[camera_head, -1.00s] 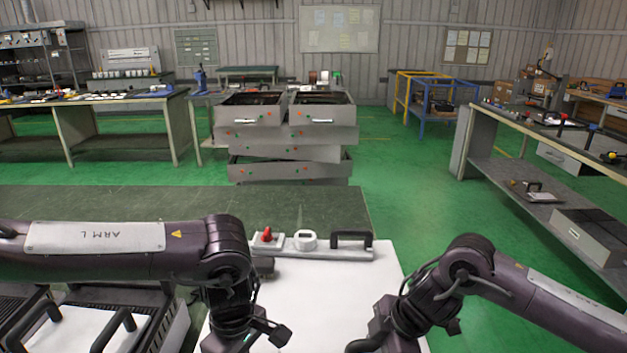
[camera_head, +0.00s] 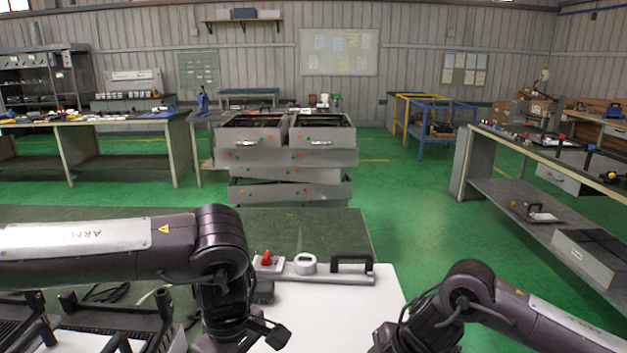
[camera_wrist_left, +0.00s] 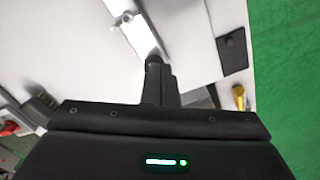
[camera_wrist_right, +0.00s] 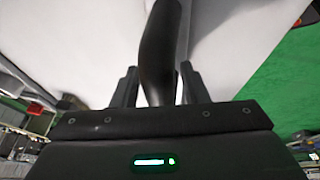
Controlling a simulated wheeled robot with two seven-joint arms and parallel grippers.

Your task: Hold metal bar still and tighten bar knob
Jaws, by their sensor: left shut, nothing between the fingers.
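A light metal bar (camera_head: 318,274) lies along the far edge of a white panel (camera_head: 340,315). It carries a red knob (camera_head: 266,259), a white round part (camera_head: 305,264) and a black handle (camera_head: 352,260). In the left wrist view my left gripper (camera_wrist_left: 160,68) is shut and empty. Its tips are at a small dark knob (camera_wrist_left: 154,56) at the end of a pale bar (camera_wrist_left: 132,28); contact is unclear. My right gripper (camera_wrist_right: 158,80) has its fingers apart around a black curved handle (camera_wrist_right: 160,45), with narrow gaps showing.
A black plate (camera_wrist_left: 232,52) and a yellow part (camera_wrist_left: 239,96) lie right of my left fingers. Black-handled equipment (camera_head: 100,320) is at lower left. Stacked grey drawers (camera_head: 285,160) stand behind the green table (camera_head: 300,228). A workbench (camera_head: 540,150) stands at right.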

